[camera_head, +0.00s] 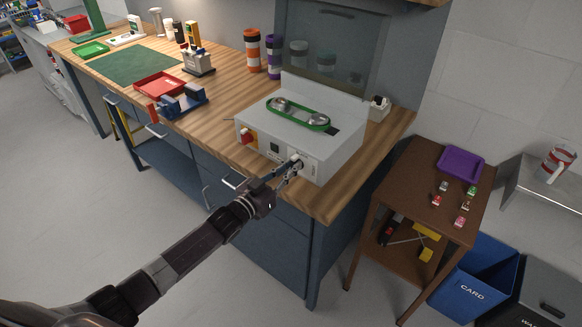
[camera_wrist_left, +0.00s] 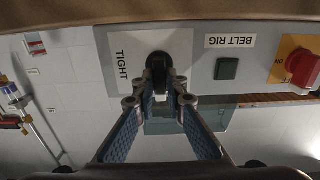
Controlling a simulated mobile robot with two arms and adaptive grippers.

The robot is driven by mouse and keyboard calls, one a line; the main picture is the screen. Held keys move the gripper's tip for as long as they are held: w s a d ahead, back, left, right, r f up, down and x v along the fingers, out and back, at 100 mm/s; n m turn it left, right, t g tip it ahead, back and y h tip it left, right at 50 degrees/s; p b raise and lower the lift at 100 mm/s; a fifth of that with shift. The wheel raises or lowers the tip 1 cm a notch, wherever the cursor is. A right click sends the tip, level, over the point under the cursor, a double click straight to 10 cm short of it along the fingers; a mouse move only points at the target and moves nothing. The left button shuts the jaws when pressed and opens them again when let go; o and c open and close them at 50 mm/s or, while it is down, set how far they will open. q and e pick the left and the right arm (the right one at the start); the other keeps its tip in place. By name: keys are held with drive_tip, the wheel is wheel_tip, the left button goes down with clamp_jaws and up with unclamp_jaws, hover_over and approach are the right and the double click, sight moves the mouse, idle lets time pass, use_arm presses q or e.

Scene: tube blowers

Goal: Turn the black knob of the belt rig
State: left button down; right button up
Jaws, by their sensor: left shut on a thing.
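The belt rig (camera_head: 345,148) is a white box on the wooden bench, with a green belt (camera_head: 302,114) looped over two metal pulleys on top. Its front carries a red switch (camera_head: 248,137) at the left, which also shows in the left wrist view (camera_wrist_left: 303,67). The black knob (camera_wrist_left: 157,64) sits on a pale plate beside the word TIGHT. My left gripper (camera_head: 292,168) reaches the lower right of the rig's front. In the left wrist view its fingertips (camera_wrist_left: 159,92) are closed on the knob, hiding part of it. My right gripper is in neither view.
A clear guard (camera_head: 330,42) stands behind the rig. Orange and purple canisters (camera_head: 252,50) stand behind it to the left. A blue fixture (camera_head: 181,103) and red tray (camera_head: 160,85) lie farther left. A brown side table (camera_head: 415,187) stands right of the bench. The floor in front is clear.

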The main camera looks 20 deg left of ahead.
use_arm(q)
drive_tip(key=shift+f, duration=0.1)
drive_tip(key=c, duration=2)
unclamp_jaws()
drive_tip(key=shift+o, duration=0.2)
drive_tip(key=v, duration=1.2)
